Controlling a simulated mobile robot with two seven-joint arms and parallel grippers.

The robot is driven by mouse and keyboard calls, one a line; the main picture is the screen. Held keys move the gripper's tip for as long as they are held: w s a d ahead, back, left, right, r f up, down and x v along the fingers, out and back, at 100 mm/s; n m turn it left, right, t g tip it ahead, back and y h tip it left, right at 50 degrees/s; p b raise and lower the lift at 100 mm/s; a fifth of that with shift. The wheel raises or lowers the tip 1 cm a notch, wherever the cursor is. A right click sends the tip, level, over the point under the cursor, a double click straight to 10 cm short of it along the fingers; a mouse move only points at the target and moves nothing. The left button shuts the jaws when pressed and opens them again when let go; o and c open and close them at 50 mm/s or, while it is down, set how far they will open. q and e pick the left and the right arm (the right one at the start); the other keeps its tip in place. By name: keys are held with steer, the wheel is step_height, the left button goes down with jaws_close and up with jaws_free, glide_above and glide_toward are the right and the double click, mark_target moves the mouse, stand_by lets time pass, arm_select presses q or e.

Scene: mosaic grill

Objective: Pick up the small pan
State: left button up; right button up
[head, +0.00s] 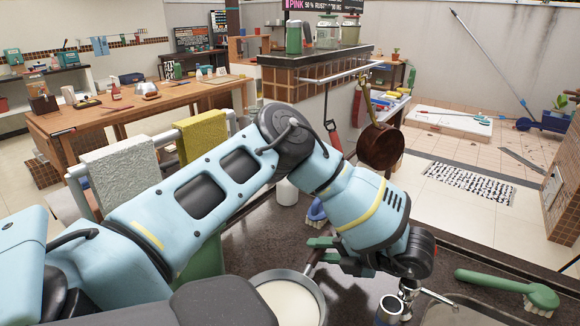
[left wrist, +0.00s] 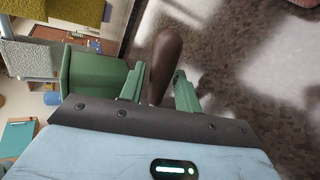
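A small pan (head: 322,296) with a metal rim and a pale inside stands on the dark counter at the bottom of the head view. Its handle (head: 313,262) points up and to the right. My left gripper (head: 325,252), with green fingers, is at that handle. In the left wrist view the brown handle (left wrist: 168,58) lies between the two fingers of the left gripper (left wrist: 160,90). Narrow gaps seem to show beside the handle, so the fingers look open around it. The pan's bowl is not seen in the wrist view. My right gripper is not in view.
A metal cup (head: 390,308) and a faucet (head: 408,296) are right of the gripper, by a sink. A green brush (head: 505,284) lies further right. A copper pan (head: 380,148) hangs behind. Towels (head: 202,135) hang on a rail at left.

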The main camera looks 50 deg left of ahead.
arm_select(q)
steer(key=x, duration=0.3)
steer(key=c, duration=0.7)
jaws_close()
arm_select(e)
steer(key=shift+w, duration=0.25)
arm_select(q)
step_height(320, 180, up, 10)
steer(key=p, duration=0.2)
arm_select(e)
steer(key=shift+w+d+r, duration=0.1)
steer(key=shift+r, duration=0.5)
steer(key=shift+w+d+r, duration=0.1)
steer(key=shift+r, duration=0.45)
arm_select(q)
steer(key=shift+d, duration=0.1)
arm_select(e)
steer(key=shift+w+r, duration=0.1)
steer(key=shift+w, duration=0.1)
